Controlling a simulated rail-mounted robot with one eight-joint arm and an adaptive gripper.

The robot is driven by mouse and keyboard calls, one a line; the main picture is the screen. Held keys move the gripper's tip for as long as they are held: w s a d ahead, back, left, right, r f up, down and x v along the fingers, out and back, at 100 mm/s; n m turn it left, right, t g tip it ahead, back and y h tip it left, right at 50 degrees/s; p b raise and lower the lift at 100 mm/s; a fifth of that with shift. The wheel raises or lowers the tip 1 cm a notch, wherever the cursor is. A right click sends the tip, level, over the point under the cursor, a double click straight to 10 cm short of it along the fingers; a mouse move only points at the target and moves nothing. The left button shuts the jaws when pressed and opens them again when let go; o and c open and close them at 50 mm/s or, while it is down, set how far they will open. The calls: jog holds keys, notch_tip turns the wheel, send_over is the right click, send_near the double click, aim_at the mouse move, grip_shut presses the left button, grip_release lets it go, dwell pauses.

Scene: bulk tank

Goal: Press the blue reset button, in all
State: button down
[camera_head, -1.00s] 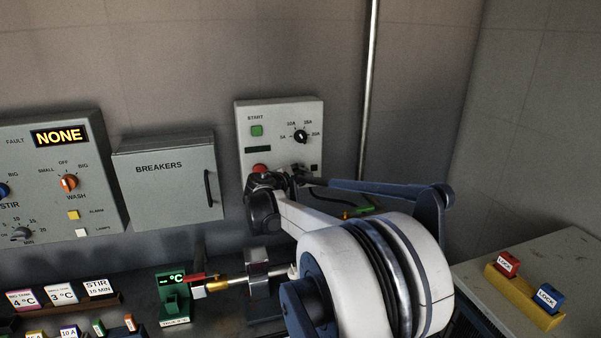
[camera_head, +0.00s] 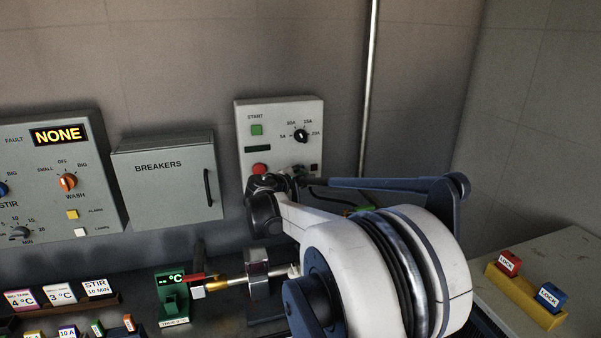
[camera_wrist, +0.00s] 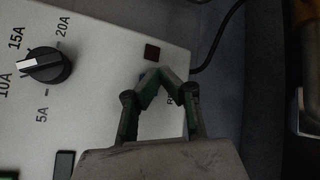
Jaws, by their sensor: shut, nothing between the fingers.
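The white panel (camera_head: 278,130) on the back wall has a green START button (camera_head: 257,130), a dial marked in amps (camera_head: 301,136) and a red button (camera_head: 259,169). My gripper (camera_wrist: 165,74) is shut and empty, with its fingertips over the panel's lower part, close to its face. I cannot tell if they touch it. A label starting with R shows partly behind a finger. The blue reset button is not clearly seen; the fingers cover that spot. In the head view my arm hides the panel's lower part.
The breakers box (camera_head: 168,180) and the fault panel (camera_head: 58,180) are to the left. A vertical pipe (camera_head: 369,90) is right of the panel. A black cable (camera_wrist: 218,45) runs beside the panel. Red and blue locks (camera_head: 548,296) sit on a yellow holder at right.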

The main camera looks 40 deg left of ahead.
jog(key=shift+s+d, duration=0.1)
jog(key=shift+s+d+b, duration=0.4)
jog(key=shift+s+d, duration=0.25)
jog(key=shift+d, duration=0.35)
jog(key=shift+s+d+b, duration=0.35)
jog(key=shift+s+d, duration=0.3)
jog(key=shift+d, duration=0.35)
